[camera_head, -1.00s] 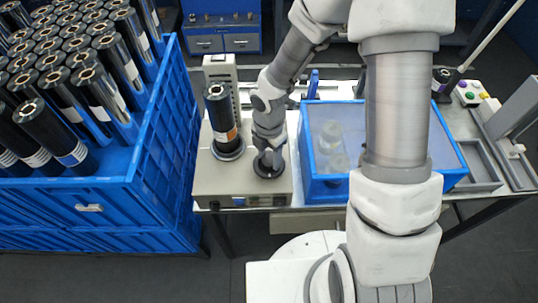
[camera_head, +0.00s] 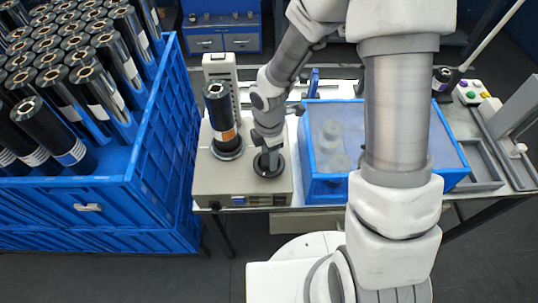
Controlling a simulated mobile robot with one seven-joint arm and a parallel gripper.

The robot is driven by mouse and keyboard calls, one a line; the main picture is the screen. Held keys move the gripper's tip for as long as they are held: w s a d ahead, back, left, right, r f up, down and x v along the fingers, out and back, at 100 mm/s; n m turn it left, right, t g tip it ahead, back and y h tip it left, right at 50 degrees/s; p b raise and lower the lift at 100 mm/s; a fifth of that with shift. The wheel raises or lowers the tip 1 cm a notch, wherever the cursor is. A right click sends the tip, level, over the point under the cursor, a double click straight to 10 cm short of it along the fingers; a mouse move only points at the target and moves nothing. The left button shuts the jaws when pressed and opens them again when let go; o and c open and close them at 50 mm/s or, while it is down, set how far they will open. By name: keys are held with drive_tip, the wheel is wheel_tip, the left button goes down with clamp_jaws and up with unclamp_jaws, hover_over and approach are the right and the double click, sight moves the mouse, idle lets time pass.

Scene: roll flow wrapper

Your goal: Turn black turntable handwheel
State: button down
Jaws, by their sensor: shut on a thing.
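The black turntable handwheel (camera_head: 280,168) lies flat on top of the beige turntable machine (camera_head: 235,188), at its front right. My gripper (camera_head: 268,160) points down onto the handwheel and is shut on it near its middle. The fingertips are small here and partly hidden by the wrist. A dark film roll (camera_head: 221,115) with an orange and white label stands upright on the turntable's round base, left of the handwheel.
A blue crate (camera_head: 150,165) full of upright dark rolls stands at the left. A blue, clear-topped box (camera_head: 312,180) with pale round items is close right of the handwheel. A panel with colored buttons (camera_head: 470,92) is at the far right.

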drive_tip(key=m+b, duration=0.1)
drive_tip(key=m, duration=0.4)
drive_tip(key=shift+m, duration=0.3)
idle(0.4)
drive_tip(key=shift+c, duration=1.3)
unclamp_jaws()
wheel_tip(320, 180, up, 18)
drive_tip(key=p, duration=0.3)
drive_tip(key=shift+f, duration=0.25)
drive_tip(key=s+d+r+m+t, duration=0.5)
drive_tip(key=s+d+r+m, duration=0.6)
drive_tip(key=r+m, duration=0.3)
drive_tip(key=s+m, duration=0.1)
drive_tip(key=m, duration=0.1)
drive_tip(key=shift+s+r+m+t, duration=0.2)
drive_tip(key=shift+s+m+t, duration=0.1)
drive_tip(key=shift+s, duration=0.05)
